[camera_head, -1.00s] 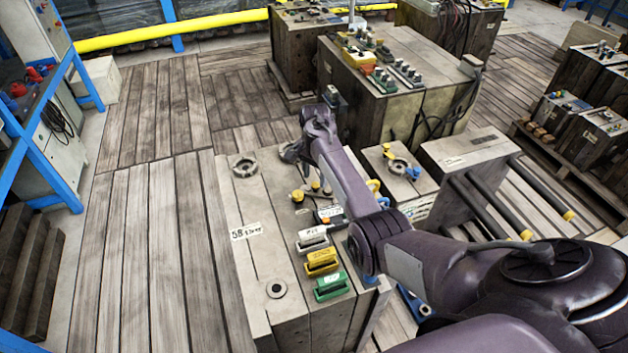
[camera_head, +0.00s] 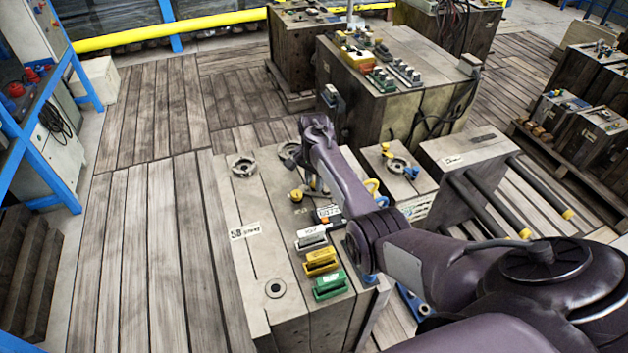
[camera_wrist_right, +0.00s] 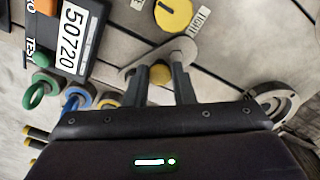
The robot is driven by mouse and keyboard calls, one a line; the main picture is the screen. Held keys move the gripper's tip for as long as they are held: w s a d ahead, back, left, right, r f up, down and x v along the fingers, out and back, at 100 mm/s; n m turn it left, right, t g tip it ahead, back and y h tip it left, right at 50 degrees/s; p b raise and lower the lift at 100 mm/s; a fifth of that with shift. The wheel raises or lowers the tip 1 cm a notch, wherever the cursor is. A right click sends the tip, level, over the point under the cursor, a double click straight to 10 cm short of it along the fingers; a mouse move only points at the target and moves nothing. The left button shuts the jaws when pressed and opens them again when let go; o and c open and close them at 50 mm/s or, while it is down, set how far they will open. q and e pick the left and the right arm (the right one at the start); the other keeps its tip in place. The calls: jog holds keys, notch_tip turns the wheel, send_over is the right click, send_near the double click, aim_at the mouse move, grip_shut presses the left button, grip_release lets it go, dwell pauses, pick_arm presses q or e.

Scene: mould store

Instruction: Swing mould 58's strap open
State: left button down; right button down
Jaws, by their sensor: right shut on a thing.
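Mould 58 (camera_head: 222,203) is the long grey block in the middle of the head view, with a "58" label (camera_head: 244,232). Its strap (camera_wrist_right: 152,62) shows in the right wrist view as a grey metal bar with rounded ends. A yellow knob (camera_wrist_right: 160,74) sits at the strap between my fingers. My right gripper (camera_wrist_right: 163,86) is shut on the strap. A yellow round dial (camera_wrist_right: 173,14) marked "TIGHT" lies just beyond the strap. In the head view my arm hides most of the strap and the fingertips. My left gripper is not in view.
Grey, yellow and green connectors (camera_head: 331,285) line the mould's right edge. A black box labelled 50720 (camera_wrist_right: 76,38) and coloured rings (camera_wrist_right: 40,91) are close to my right gripper. A smaller mould (camera_head: 414,184) stands right. The plank floor (camera_head: 150,240) left is clear.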

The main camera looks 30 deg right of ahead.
jog(key=shift+d, duration=0.1)
jog(key=m, duration=0.3)
jog(key=shift+w+d, duration=0.3)
jog(key=shift+w, duration=0.05)
jog(key=m, duration=0.2)
jog(key=shift+w+d+m, duration=0.2)
jog(key=shift+d+m, duration=0.2)
jog(key=m, duration=0.1)
jog(key=d+m+b, duration=0.1)
jog(key=m, duration=0.1)
jog(key=shift+w+b, duration=0.1)
jog(key=shift+b, duration=0.2)
jog(key=shift+d+m+b, duration=0.25)
jog(key=shift+m, duration=0.5)
jog(key=shift+d+m+b, duration=0.2)
jog(key=shift+d+m, duration=0.05)
jog(key=shift+m, duration=0.5)
jog(key=c, duration=1.2)
grip_release()
jog(key=shift+c, duration=0.2)
